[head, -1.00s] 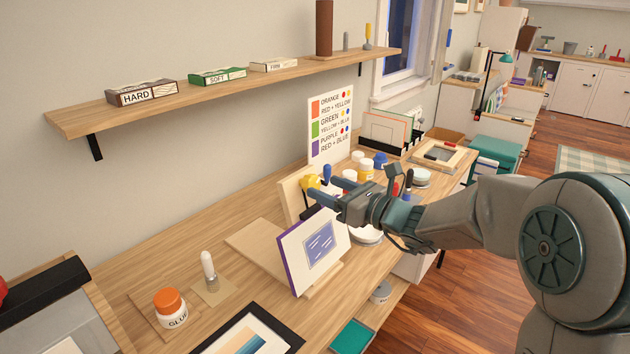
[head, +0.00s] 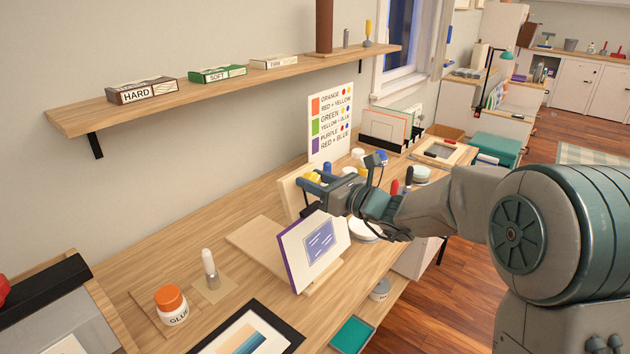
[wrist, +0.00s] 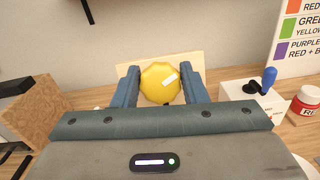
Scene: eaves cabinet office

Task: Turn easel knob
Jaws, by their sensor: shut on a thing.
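The yellow easel knob (wrist: 160,83) sits between the two blue fingers of my gripper (wrist: 160,88) in the wrist view, and both fingers close on its sides. In the head view the knob (head: 313,177) shows only in part, behind my gripper (head: 312,184). The wooden easel (head: 258,245) stands on the workbench, with a light board behind the knob. A white panel with a purple edge and a blue picture (head: 319,247) leans on the easel, just below my gripper.
A colour chart (head: 330,125) stands behind the easel. Paint jars (head: 361,164) stand to the right, near my wrist. A glue jar (head: 171,304) and a brush-like tool (head: 210,268) stand at the front left. A shelf (head: 230,88) runs along the wall above. The bench's left middle is clear.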

